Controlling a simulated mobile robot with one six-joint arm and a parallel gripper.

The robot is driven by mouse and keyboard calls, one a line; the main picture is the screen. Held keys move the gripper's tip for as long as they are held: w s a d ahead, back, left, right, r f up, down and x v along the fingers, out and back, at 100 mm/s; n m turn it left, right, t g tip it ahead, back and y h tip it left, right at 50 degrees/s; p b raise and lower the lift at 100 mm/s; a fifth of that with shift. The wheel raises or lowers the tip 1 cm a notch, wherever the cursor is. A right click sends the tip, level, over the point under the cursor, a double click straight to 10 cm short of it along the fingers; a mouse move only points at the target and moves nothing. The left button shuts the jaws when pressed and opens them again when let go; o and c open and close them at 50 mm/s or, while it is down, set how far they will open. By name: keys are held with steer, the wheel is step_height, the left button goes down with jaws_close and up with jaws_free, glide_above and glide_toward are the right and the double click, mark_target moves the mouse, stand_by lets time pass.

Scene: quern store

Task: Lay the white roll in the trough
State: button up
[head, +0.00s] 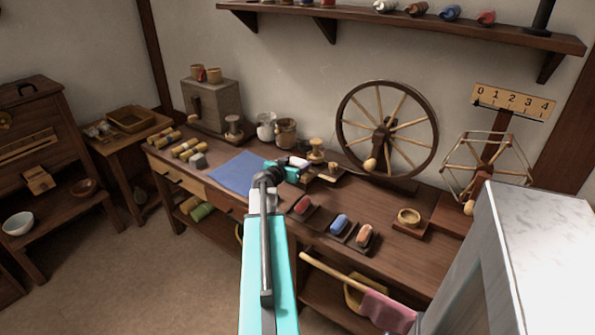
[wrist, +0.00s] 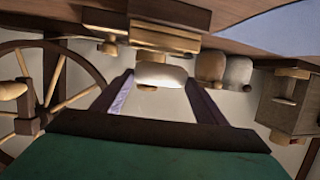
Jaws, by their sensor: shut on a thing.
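My gripper (head: 292,170) is over the back of the workbench, beside the blue cloth, and is shut on the white roll (head: 299,162). In the wrist view the white roll (wrist: 160,75) lies crosswise between the two fingertips (wrist: 158,88). Dark shallow troughs stand along the bench front: one holds a red roll (head: 303,205), others hold a blue roll (head: 339,224) and an orange roll (head: 364,236). I cannot tell which trough the task means; my arm hides part of the bench.
A blue cloth (head: 237,174) lies left of my gripper. A wooden spool (head: 316,150) and jars (head: 286,132) stand close behind it. Yellowish rolls (head: 188,149) lie at the left end.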

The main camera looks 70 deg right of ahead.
steer(key=shift+s+d+f, duration=0.15)
steer(key=shift+d+f, duration=0.05)
steer(key=shift+f, duration=0.35)
steer(key=shift+s+d+f, duration=0.1)
steer(key=shift+d+f, duration=0.1)
steer(key=shift+f, duration=0.3)
steer(key=shift+f+p, duration=0.3)
steer(key=shift+f, duration=0.45)
steer(key=shift+f, duration=0.1)
steer(key=o, duration=1.1)
steer(key=shift+o, duration=0.2)
steer(key=b+v, duration=0.2)
steer(key=v, duration=1)
steer(key=shift+w, duration=0.15)
